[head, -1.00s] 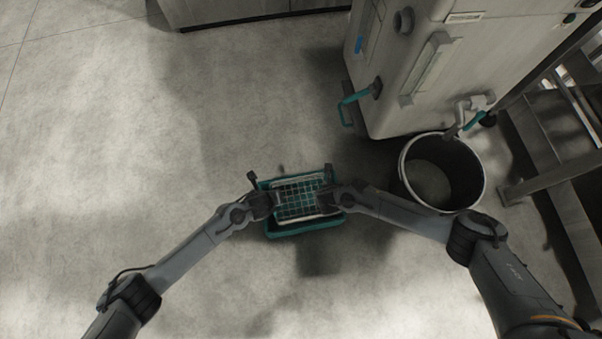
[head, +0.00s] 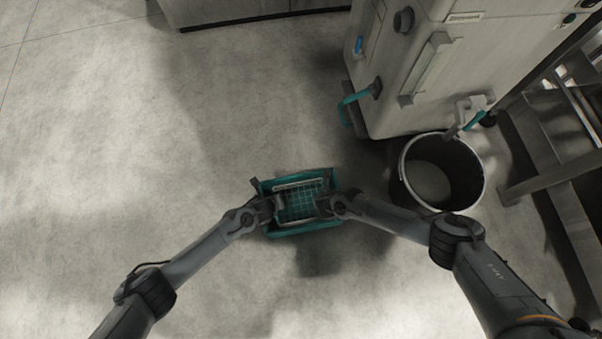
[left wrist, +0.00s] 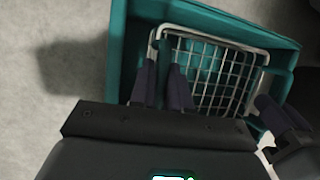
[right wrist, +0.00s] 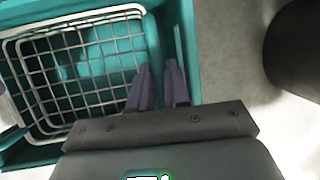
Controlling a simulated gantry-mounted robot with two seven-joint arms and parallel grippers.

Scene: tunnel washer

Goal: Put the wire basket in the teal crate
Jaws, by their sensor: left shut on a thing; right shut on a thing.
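The wire basket (head: 300,203), a pale metal grid, is between my two grippers, inside the outline of the teal crate (head: 305,230) on the floor. The left wrist view shows its mesh (left wrist: 215,75) within the crate walls (left wrist: 118,60). The right wrist view shows its rim (right wrist: 75,27) and the crate wall (right wrist: 182,30) beside it. My left gripper (head: 275,205) is shut on the basket's left side. My right gripper (head: 326,206) is shut on its right side. Whether the basket touches the crate floor is hidden.
A dark round bin (head: 440,172) with a pale rim stands right of the crate, near my right arm. A large pale machine (head: 415,75) with teal handles is behind it. Metal framing (head: 550,180) stands at the far right. The floor to the left is clear.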

